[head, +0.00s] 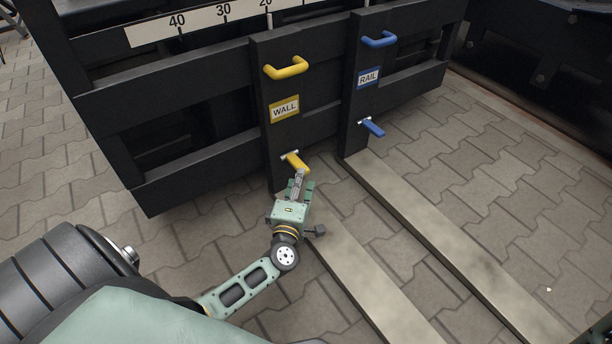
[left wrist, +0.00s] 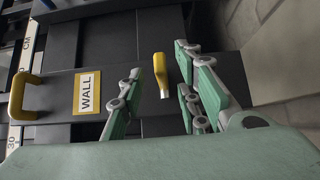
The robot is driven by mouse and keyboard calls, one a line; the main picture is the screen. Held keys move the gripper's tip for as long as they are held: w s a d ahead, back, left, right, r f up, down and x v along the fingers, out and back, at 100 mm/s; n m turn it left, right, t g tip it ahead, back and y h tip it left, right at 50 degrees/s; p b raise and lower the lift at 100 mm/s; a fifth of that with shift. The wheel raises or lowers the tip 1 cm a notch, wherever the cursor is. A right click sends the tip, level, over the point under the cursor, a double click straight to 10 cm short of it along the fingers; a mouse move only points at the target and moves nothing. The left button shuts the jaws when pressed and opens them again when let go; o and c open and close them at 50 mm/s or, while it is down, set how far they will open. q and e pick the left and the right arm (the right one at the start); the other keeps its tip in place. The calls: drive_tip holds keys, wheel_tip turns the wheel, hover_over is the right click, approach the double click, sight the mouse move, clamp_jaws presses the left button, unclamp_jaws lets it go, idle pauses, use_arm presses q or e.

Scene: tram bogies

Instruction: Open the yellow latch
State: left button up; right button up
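The yellow latch (head: 297,161) is a short lever low on the dark post with the WALL label (head: 284,109). In the head view it slants down to the right from its mount. In the left wrist view the latch (left wrist: 160,70) shows ahead, in the gap between my fingers. My left gripper (head: 301,183) is just below the latch, fingers toward it. Its fingers stand apart on either side in the left wrist view, so it is open. I cannot tell whether a finger touches the latch. My right gripper is not in view.
A yellow handle (head: 286,68) sits higher on the same post. The post to the right carries a blue handle (head: 379,40), a RAIL label (head: 368,77) and a blue latch (head: 372,127). Two flat forks (head: 425,225) run along the paved floor. Paving is clear at right.

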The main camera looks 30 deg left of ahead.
sight(297, 163)
use_arm(q)
drive_tip(key=b+x, duration=0.1)
drive_tip(key=x, duration=0.4)
drive_tip(key=shift+b, duration=0.35)
drive_tip(key=shift+c, duration=0.2)
clamp_jaws()
drive_tip(key=shift+s, duration=0.1)
